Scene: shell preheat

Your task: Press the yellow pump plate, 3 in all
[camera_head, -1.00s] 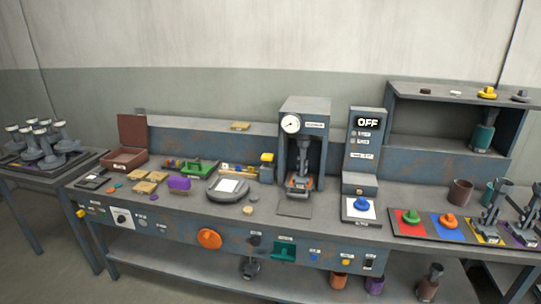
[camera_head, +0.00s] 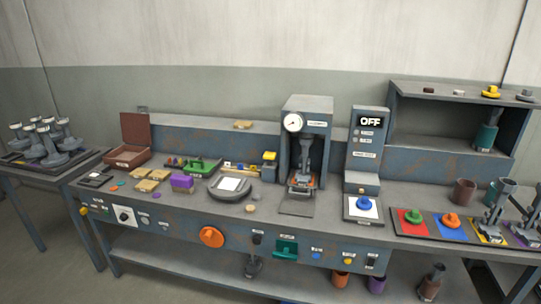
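A yellow plate (camera_head: 269,156) tops a small dark grey block on the bench, just left of the press. It is small in view, and I take it to be the pump plate; how far it is pressed down cannot be told. Nothing is seen touching it. The grey press (camera_head: 307,113) beside it has a round white gauge (camera_head: 293,122) whose reading is too small to make out. Neither my left nor my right gripper shows in the head view.
A control box (camera_head: 366,148) reading OFF stands right of the press. A round grey device (camera_head: 233,195), a purple block (camera_head: 182,181) and an open brown box (camera_head: 131,159) lie left. Colored pads with knobs and grey tools line the right. A shelf (camera_head: 450,93) stands behind them.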

